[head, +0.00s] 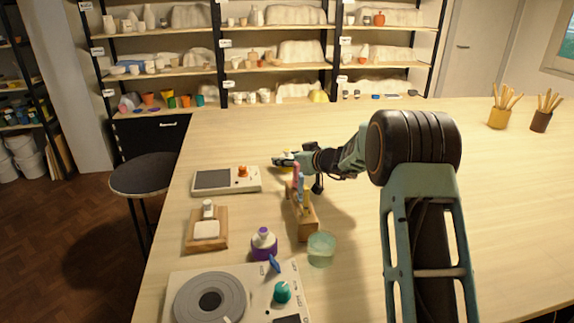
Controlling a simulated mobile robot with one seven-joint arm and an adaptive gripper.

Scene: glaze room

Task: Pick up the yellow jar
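My gripper (283,161) is low over the far middle of the table, at the end of my arm, which reaches in from the right. A small yellow thing, which may be the yellow jar (289,154), shows right at the fingers. The gripper hides most of it. I cannot tell whether the fingers are closed on it or only around or beside it, nor whether it touches the table.
A wooden rack (307,228) with upright coloured tools stands just nearer than the gripper. A scale (212,181) is to its left. A pale green cup (321,249), a purple jar (264,246) and a wheel unit (181,282) are nearer. The table's right side is largely clear.

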